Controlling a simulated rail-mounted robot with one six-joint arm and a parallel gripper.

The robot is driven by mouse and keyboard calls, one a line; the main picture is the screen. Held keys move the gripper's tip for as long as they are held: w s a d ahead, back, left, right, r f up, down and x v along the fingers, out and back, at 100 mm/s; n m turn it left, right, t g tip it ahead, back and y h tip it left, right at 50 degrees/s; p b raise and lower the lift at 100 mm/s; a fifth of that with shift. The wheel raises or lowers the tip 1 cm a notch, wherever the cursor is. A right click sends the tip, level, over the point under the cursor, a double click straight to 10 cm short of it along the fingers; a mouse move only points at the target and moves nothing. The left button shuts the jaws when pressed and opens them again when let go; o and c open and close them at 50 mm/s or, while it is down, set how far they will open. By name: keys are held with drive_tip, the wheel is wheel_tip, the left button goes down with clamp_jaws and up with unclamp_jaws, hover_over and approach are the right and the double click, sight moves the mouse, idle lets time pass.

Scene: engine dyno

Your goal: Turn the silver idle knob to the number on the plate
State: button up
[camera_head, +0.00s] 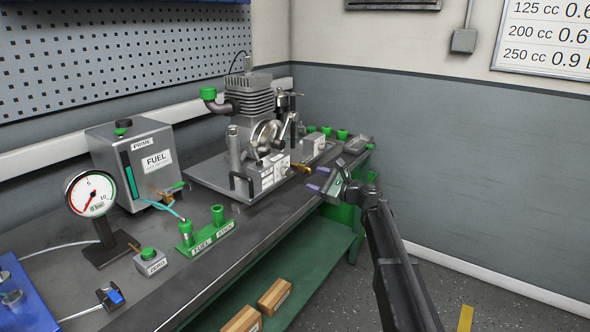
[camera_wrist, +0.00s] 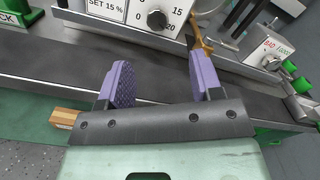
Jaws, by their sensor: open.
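The idle knob (camera_wrist: 156,20) is a small round knob, dark at the rim and greyer in the middle, on a pale dial panel near the top of the wrist view. Dial numbers show around it, with 15 and 20 to its right and 0 at its lower left. I cannot read where its pointer stands. The plate (camera_wrist: 105,5) left of it reads "SET 15 %". My gripper (camera_wrist: 163,78) is open and empty, its purple fingers apart, with the knob beyond them and not touched. In the head view my gripper (camera_head: 318,178) is right of the dial panel (camera_head: 275,170).
A brass lever (camera_wrist: 203,38) sits right of the panel, close to the right finger. A box marked BAD/GOOD (camera_wrist: 268,56) is further right. The engine (camera_head: 250,105) rises behind the panel. The fuel tank (camera_head: 130,165), gauge (camera_head: 90,194) and green stand (camera_head: 205,238) are to the left.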

sight(289, 171)
drive_tip(key=x, duration=1.1)
drive_tip(key=shift+s, duration=0.1)
drive_tip(key=c, duration=0.9)
drive_tip(key=shift+n, duration=0.4)
drive_tip(key=n, duration=1.1)
drive_tip(key=o, duration=0.9)
